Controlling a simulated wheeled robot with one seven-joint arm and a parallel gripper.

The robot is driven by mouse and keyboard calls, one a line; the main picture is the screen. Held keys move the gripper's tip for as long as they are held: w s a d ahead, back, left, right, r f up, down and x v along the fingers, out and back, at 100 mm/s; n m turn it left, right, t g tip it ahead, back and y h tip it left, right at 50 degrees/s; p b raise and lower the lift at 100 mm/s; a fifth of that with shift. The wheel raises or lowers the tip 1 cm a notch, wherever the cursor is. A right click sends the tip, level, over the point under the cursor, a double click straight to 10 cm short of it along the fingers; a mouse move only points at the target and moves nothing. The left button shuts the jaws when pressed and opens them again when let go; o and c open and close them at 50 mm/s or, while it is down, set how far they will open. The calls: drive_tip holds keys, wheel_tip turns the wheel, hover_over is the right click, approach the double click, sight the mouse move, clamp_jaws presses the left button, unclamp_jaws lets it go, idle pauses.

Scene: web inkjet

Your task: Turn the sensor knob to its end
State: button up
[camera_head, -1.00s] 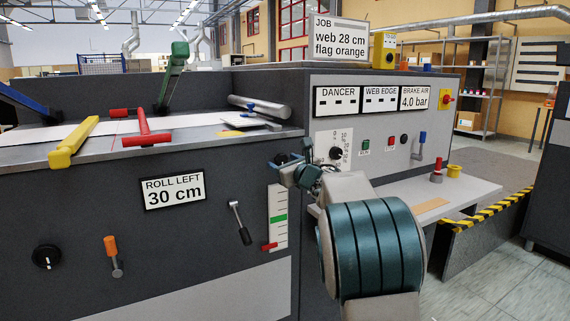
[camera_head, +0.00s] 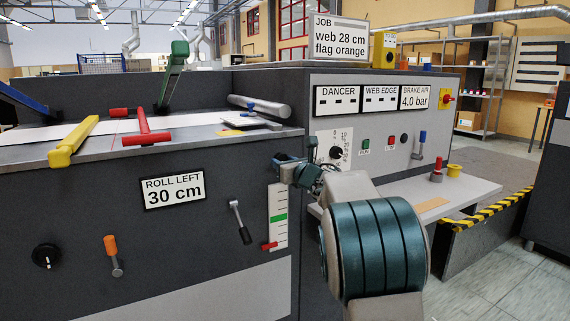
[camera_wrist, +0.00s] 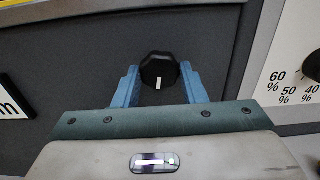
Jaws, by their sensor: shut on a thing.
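The knob (camera_wrist: 159,72) is black and faceted, with a white mark toward the bottom of the picture in the wrist view. It sits on the dark front panel of the machine. My gripper (camera_wrist: 160,88) has its two blue fingers on either side of the knob and is shut on it. In the head view my gripper (camera_head: 280,168) is at the right end of the dark panel, above the vertical gauge, and hides most of the knob. I cannot read a scale around this knob.
The gauge (camera_head: 279,219) has a green band and a red pointer low down. A percent dial (camera_head: 336,152) is on the grey panel to the right.

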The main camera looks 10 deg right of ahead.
drive_tip(key=m, duration=0.4)
drive_tip(key=shift+m, duration=0.3)
drive_tip(key=m+p, duration=0.1)
drive_tip(key=m, duration=0.2)
drive_tip(key=shift+m, duration=0.3)
drive_tip(key=m+p, duration=0.2)
drive_tip(key=m, duration=0.2)
drive_tip(key=shift+r+m, duration=0.1)
drive_tip(key=shift+m, duration=0.2)
drive_tip(key=m+p, duration=0.2)
drive_tip(key=m, duration=0.2)
drive_tip(key=shift+a, duration=0.1)
drive_tip(key=m+p, duration=0.2)
drive_tip(key=m, duration=0.3)
drive_tip(key=shift+r+p, duration=0.1)
drive_tip(key=shift+p, duration=0.2)
drive_tip(key=m+p, duration=0.2)
drive_tip(key=m, duration=0.1)
drive_tip(key=shift+m, duration=0.3)
drive_tip(key=m+p, duration=0.2)
drive_tip(key=m, duration=0.2)
drive_tip(key=shift+m+p, duration=0.3)
drive_tip(key=shift+p, duration=0.05)
drive_tip(key=shift+m+p, duration=1)
drive_tip(key=shift+m, duration=0.9)
